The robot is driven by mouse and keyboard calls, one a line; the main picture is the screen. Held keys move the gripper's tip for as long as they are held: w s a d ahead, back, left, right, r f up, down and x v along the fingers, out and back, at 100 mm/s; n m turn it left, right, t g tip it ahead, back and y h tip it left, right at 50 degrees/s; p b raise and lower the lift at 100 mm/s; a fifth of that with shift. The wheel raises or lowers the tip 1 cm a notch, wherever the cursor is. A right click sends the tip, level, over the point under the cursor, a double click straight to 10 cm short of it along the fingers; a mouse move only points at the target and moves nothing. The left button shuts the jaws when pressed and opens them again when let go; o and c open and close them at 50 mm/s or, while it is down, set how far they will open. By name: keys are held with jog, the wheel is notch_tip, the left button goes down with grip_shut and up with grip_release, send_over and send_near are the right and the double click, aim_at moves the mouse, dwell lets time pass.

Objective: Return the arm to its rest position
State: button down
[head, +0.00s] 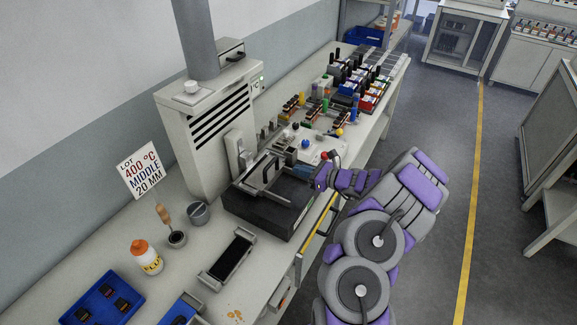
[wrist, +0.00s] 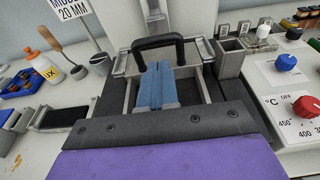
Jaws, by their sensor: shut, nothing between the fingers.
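My purple and grey arm reaches from the bottom of the head view toward the bench. My gripper (head: 300,171) is over the right side of the black-based press. In the wrist view, its two blue fingers (wrist: 157,68) lie side by side, shut and empty. The handle also shows in the head view (head: 264,172), left of the gripper.
A temperature dial (wrist: 307,107) and blue knob (wrist: 286,62) sit right of the press. Coloured connectors fill the far bench. The floor aisle at right is clear.

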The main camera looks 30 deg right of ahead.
jog(key=shift+s+a+p+v, duration=0.1)
jog(key=shift+a+p+v, duration=0.1)
jog(key=shift+v, duration=1.1)
jog(key=shift+s+a+p+v, duration=0.1)
jog(key=shift+a+p+v, duration=0.1)
jog(key=shift+v, duration=1.1)
